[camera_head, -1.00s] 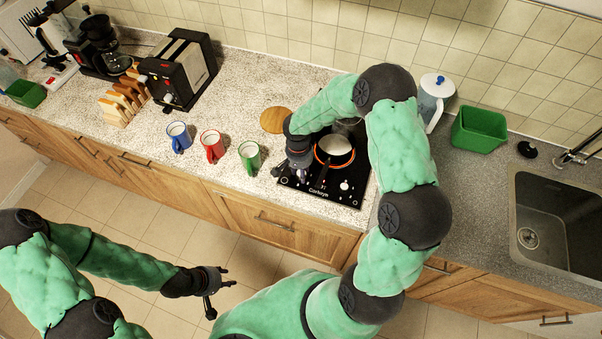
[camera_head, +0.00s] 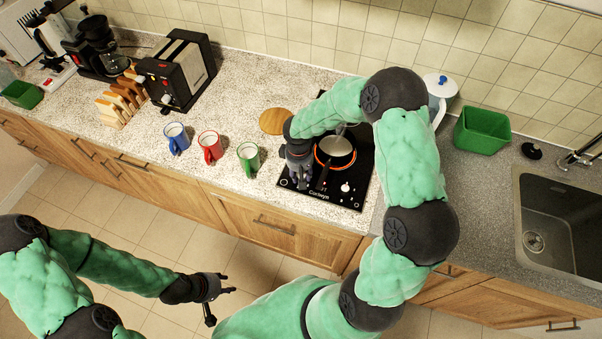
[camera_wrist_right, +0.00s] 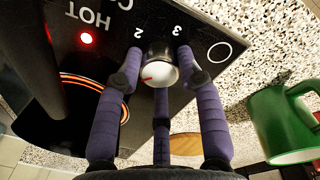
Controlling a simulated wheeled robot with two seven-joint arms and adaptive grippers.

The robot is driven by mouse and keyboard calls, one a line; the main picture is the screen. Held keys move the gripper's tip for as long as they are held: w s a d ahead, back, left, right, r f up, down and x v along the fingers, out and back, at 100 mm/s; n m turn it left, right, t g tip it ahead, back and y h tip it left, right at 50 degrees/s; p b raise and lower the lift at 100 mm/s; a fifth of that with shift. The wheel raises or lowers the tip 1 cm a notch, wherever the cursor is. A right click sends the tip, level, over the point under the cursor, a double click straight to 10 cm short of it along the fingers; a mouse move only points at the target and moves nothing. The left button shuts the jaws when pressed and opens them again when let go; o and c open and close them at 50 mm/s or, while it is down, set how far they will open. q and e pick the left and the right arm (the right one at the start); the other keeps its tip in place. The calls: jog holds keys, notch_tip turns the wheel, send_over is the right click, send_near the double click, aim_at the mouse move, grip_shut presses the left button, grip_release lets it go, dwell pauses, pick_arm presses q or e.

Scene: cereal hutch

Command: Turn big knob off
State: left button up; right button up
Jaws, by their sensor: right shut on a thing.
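The black cooktop (camera_head: 322,197) is on the counter, with a pan (camera_head: 333,150) on its glowing orange burner ring. A silver-rimmed knob with a white face and red mark (camera_wrist_right: 160,74) is between the fingers of my right gripper (camera_wrist_right: 157,62), which is shut on it. Numbers 2 and 3 are printed beside it. In the head view my right gripper (camera_head: 297,172) is at the cooktop's left front corner and hides that knob. A second, white knob (camera_head: 346,187) stands free to the right. My left gripper (camera_head: 228,299) is open and empty over the floor.
A red HOT light (camera_wrist_right: 86,38) is lit. Green (camera_head: 249,157), red (camera_head: 210,147) and blue (camera_head: 176,137) mugs stand left of the cooktop. A round wooden board (camera_head: 273,121) lies behind them. A green bin (camera_head: 482,130) and sink (camera_head: 565,225) are at right.

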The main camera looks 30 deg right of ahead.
jog(key=n, duration=0.4)
jog(key=shift+n+p, duration=0.3)
jog(key=n+p, duration=0.1)
jog(key=n, duration=0.3)
jog(key=shift+n, duration=0.3)
jog(key=o, duration=1.1)
jog(key=shift+o, duration=0.2)
jog(key=shift+r, duration=0.1)
notch_tip(320, 180, up, 12)
jog(key=shift+s+a, duration=0.25)
jog(key=shift+s, duration=0.05)
jog(key=shift+f, duration=0.2)
